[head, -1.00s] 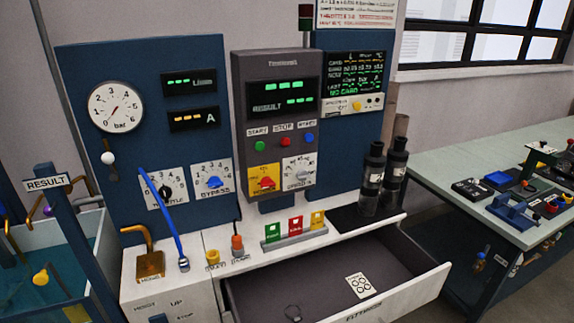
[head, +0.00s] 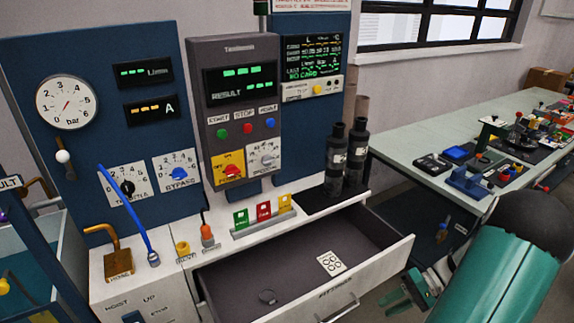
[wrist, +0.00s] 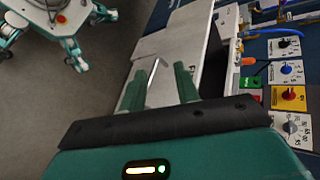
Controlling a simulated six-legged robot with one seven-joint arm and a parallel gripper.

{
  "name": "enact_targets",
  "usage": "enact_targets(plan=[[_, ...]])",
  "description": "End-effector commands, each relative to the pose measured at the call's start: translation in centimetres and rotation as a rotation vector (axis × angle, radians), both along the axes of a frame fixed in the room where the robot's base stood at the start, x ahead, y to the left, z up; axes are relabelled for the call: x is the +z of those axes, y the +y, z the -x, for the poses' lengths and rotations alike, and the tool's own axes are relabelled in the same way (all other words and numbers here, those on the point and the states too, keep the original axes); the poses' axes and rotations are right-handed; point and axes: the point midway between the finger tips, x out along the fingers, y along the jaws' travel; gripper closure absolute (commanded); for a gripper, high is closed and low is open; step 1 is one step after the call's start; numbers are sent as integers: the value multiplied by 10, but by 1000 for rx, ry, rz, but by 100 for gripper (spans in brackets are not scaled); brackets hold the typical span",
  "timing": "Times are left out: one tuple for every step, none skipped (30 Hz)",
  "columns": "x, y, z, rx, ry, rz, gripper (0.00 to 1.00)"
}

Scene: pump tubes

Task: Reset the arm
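My gripper (wrist: 158,86) shows in the wrist view with its two green fingers apart, so it is open. A thin silver bar, probably the drawer handle (wrist: 153,75), shows between the fingers; I cannot tell whether they touch it. Nothing is seen gripped. In the head view my teal arm (head: 490,275) reaches in at the lower right, in front of the workbench and right of the open drawer (head: 235,285). The drawer handle (head: 340,308) is at the bottom edge of the head view.
A workbench (head: 420,125) with several tools is at the right. My body and legs (wrist: 65,25) show in the wrist view.

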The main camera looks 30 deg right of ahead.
Motion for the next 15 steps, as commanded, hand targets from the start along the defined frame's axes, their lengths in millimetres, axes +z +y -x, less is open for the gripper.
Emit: enact_targets(plan=[[15, 10, -12, 46, 32, 52, 68], [22, 16, -18, 67, 52, 81, 68], [31, 24, -25, 95, 75, 121, 68], [39, 31, -31, 114, 92, 150, 68], [46, 37, -36, 133, 107, 181, 68], [55, 46, -42, 157, 125, 223, 68], [62, 53, -47, 174, 136, 254, 68], [69, 60, -51, 189, 148, 288, 68], [78, 70, -56, 209, 160, 330, 68], [85, 77, -60, 222, 166, 364, 68], [92, 84, -64, 236, 172, 396, 68], [101, 94, -68, 251, 176, 439, 68], [107, 102, -71, 263, 178, 473, 68], [114, 110, -74, 274, 179, 506, 68], [123, 120, -77, 285, 178, 549, 68]])
